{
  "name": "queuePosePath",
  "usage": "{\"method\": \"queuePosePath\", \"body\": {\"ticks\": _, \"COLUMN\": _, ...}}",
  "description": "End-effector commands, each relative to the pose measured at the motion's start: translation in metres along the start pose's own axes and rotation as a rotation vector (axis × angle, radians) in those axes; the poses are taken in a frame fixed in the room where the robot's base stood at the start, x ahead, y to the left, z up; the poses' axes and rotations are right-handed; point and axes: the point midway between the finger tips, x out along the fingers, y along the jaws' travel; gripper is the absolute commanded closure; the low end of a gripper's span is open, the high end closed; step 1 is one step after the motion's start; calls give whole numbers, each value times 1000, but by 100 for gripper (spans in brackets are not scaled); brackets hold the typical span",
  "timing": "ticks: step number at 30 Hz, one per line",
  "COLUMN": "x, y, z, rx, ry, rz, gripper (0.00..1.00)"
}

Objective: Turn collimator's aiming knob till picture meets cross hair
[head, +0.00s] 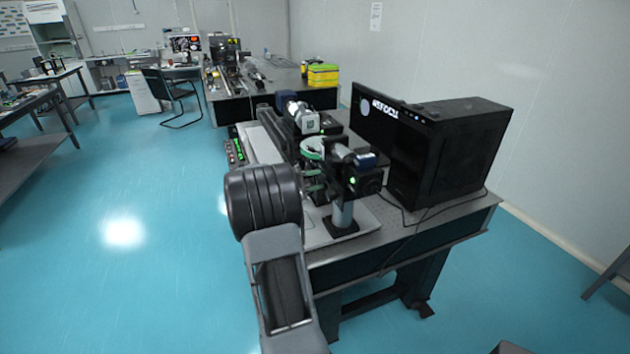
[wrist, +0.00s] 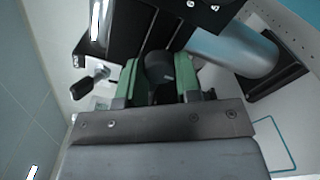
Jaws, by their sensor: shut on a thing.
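In the wrist view my gripper (wrist: 160,76) has its green fingers closed on both sides of a dark round knob (wrist: 160,63), which I take to be the aiming knob. The knob's lower part is hidden between the fingers. In the head view the collimator setup (head: 365,182) stands on the near optical table, with a black housing, a small green light and a grey post. My arm partly blocks the view of the gripper there. A monitor (head: 376,116) behind it shows a pale round spot and large white letters; I cannot make out a cross hair.
A black computer case (head: 455,150) stands beside the monitor on the optical table (head: 440,222), with cables in front. Another bench with yellow boxes (head: 323,75) stands behind. A chair (head: 170,95) is at the back left. The blue floor on the left is clear.

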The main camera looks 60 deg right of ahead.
Motion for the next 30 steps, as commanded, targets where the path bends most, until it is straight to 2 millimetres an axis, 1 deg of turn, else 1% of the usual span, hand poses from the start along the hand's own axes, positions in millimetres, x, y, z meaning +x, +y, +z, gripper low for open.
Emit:
{"method": "queuePosePath", "body": {"ticks": 5, "x": 0, "y": 0, "z": 0, "rx": -24, "ry": 0, "rz": -1, "gripper": 92}}
{"method": "queuePosePath", "body": {"ticks": 11, "x": 0, "y": 2, "z": 1, "rx": -122, "ry": 0, "rz": -1, "gripper": 92}}
{"method": "queuePosePath", "body": {"ticks": 24, "x": 0, "y": 2, "z": 2, "rx": -484, "ry": -1, "rz": -1, "gripper": 92}}
{"method": "queuePosePath", "body": {"ticks": 30, "x": 0, "y": 1, "z": 2, "rx": -618, "ry": -1, "rz": -2, "gripper": 92}}
